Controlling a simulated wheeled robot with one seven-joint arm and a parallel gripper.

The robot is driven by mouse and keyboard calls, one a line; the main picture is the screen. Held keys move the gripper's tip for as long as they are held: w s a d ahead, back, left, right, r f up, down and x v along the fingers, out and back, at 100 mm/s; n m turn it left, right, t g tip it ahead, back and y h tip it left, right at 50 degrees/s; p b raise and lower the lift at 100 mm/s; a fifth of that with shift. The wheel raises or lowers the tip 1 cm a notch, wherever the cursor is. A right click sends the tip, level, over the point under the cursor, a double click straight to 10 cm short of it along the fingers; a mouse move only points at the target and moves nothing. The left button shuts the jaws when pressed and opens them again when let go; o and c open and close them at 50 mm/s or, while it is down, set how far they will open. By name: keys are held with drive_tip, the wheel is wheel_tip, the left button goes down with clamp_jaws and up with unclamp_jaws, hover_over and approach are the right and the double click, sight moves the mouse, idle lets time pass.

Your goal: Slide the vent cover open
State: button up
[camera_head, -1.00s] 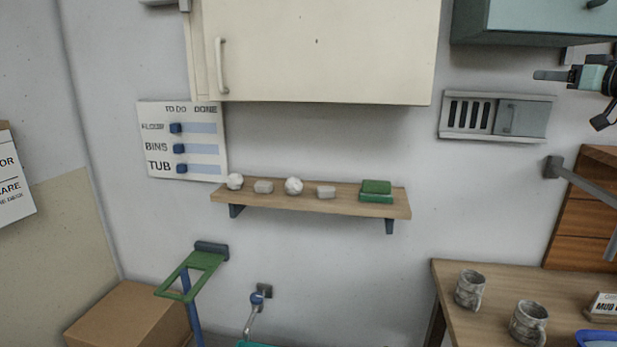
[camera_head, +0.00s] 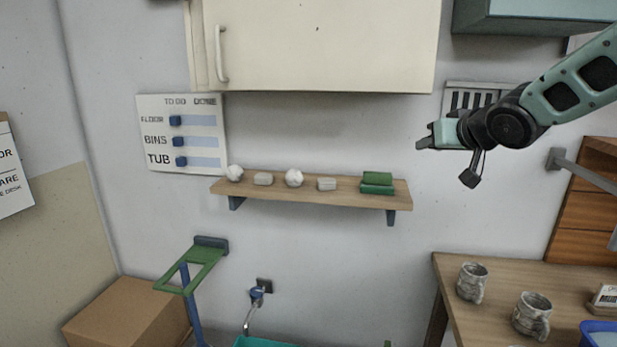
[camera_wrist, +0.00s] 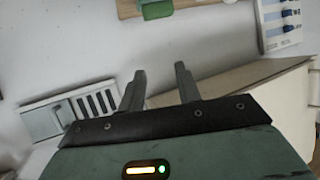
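The vent (camera_head: 449,99) is a pale frame on the back wall, with dark slots at its left. In the head view my arm hides its right part, where the grey cover was seen earlier. In the wrist view the slots (camera_wrist: 96,103) are bare and the grey sliding cover (camera_wrist: 42,122) sits at the other end of the frame. My gripper (camera_head: 422,138) is in front of the wall, just left of and below the vent, pointing left. In the wrist view its two fingers (camera_wrist: 160,72) stand apart with nothing between them.
A cream cabinet (camera_head: 320,45) hangs left of the vent and a teal one (camera_head: 530,16) above it. A shelf (camera_head: 330,198) with small objects is below left. A table (camera_head: 455,270) with mugs stands below. The wall between shelf and vent is clear.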

drive_tip(key=s+a+f+n+g+b, duration=0.1)
drive_tip(key=s+a+f+g, duration=0.2)
drive_tip(key=s+a+f, duration=0.5)
drive_tip(key=s+a+f+n+g, duration=0.2)
drive_tip(key=s+a+f+g, duration=0.3)
drive_tip(key=s, duration=0.6)
drive_tip(key=s+f+n+g+h, duration=0.1)
drive_tip(key=s+f, duration=0.3)
drive_tip(key=s, duration=0.6)
drive_tip(key=s+d+f+n+g+h+b, duration=0.1)
drive_tip(key=s+f+n+g, duration=0.1)
drive_tip(key=s, duration=0.9)
drive_tip(key=shift+d+f+g, duration=0.15)
drive_tip(key=shift+f+g, duration=0.75)
drive_tip(key=shift+f, duration=0.05)
